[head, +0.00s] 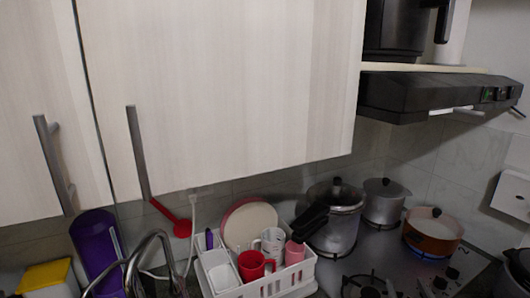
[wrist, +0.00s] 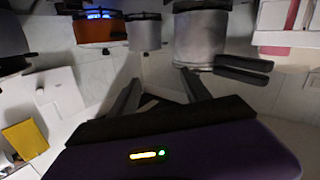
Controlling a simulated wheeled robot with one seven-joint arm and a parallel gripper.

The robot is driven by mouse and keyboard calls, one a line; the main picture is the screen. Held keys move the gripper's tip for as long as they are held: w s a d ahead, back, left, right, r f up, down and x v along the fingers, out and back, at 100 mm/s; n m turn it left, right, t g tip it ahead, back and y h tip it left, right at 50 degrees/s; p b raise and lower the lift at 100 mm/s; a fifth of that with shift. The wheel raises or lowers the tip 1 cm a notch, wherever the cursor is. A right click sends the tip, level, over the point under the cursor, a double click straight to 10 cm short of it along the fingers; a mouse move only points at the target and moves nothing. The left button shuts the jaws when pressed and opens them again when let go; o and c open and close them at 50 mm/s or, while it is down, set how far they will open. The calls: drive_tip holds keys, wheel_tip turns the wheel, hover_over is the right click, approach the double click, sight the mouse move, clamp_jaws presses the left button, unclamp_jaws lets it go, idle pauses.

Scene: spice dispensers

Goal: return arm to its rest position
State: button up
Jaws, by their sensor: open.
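My gripper (wrist: 159,78) shows in the wrist view, its two dark fingers spread apart. Nothing is between the fingers; only pale wall and a dark patch show there. The dark and purple wrist body fills the bottom of that view, with a small yellow and green light on it. The wrist view looks upside down, with the pots hanging from the top. My gripper does not clearly show in the head view.
Cabinet doors (head: 215,90) and a dark range hood (head: 435,92) hang overhead. Below are a pressure cooker (head: 336,222), a grey pot (head: 384,202), an orange pot (head: 430,238) and a white dish rack (head: 300,277) with cups. A blue flame shows by the orange pot (wrist: 97,32).

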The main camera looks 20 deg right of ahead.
drive_tip(key=s+a+f+n+y+b, duration=0.2)
drive_tip(key=s+a+y, duration=0.2)
drive_tip(key=s+a, duration=0.9)
drive_tip(key=s+a+f+n+y+b, duration=0.1)
drive_tip(key=s+a+y, duration=0.4)
drive_tip(key=s+a, duration=0.9)
wheel_tip(320, 180, down, 2)
drive_tip(key=shift+a+f+n+b, duration=0.15)
drive_tip(key=shift+a+n+b, duration=0.25)
drive_tip(key=shift+a+n, duration=0.4)
